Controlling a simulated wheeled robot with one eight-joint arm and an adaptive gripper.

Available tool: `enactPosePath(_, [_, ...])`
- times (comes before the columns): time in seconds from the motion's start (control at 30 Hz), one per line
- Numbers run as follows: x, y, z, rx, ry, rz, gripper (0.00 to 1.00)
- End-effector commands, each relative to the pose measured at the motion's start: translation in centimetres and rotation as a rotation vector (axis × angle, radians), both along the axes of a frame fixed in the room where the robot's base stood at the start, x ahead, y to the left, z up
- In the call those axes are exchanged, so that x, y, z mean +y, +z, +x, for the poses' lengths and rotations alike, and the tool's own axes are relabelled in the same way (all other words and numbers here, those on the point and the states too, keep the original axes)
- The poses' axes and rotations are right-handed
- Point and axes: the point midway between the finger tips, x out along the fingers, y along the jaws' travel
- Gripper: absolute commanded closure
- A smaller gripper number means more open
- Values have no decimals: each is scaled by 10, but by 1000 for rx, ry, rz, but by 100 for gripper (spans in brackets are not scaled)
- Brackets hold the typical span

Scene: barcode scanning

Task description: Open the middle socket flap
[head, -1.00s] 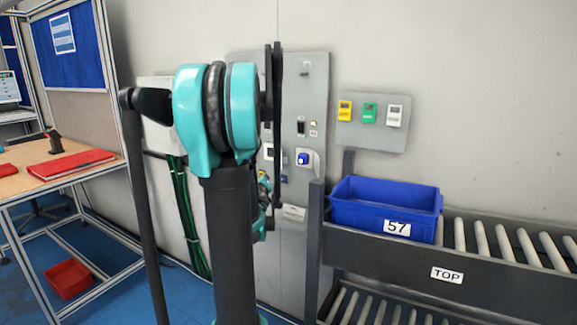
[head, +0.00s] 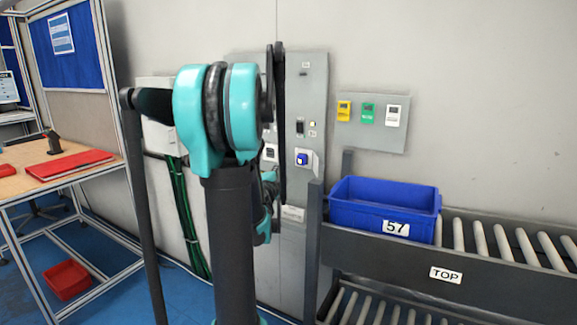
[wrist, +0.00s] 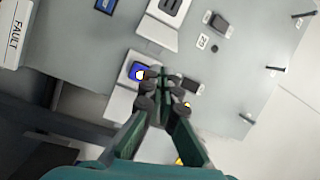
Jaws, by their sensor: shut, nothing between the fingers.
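A grey wall panel (head: 316,90) stands behind my arm in the head view. It carries a blue socket flap (head: 302,159) on a pale housing. In the wrist view a blue flap (wrist: 137,70) with a bright centre sits on a pale housing (wrist: 120,103); it appears closed. I cannot tell for certain that this is the middle one. My gripper (wrist: 165,80) is shut and empty, its tips just right of the blue flap; contact cannot be told. In the head view my arm hides part of the panel and the gripper.
In the wrist view, a pale box with a dark face (wrist: 160,25), a small dark fixture (wrist: 217,23) and a FAULT label (wrist: 14,35) are near. A blue bin (head: 345,212) stands on the roller rack (head: 400,262) right of the panel. Green cables (head: 190,220) hang left.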

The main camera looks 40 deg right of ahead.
Motion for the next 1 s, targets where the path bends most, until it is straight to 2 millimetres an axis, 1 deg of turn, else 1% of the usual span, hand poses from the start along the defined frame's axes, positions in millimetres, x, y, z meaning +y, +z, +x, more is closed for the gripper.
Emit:
enactPosePath(0.1, [-6,-6,-8,-104,-30,107,100])
enactPosePath(0.2, [-9,-10,-12,-156,-45,162,100])
enactPosePath(0.37, [-16,-12,-10,-181,-52,188,100])
enactPosePath(0.47, [-26,-12,-3,-180,-52,187,100])
enactPosePath(0.8, [-74,-12,29,-179,-51,186,100])
enactPosePath(1.0, [-89,-12,40,-178,-50,186,100])
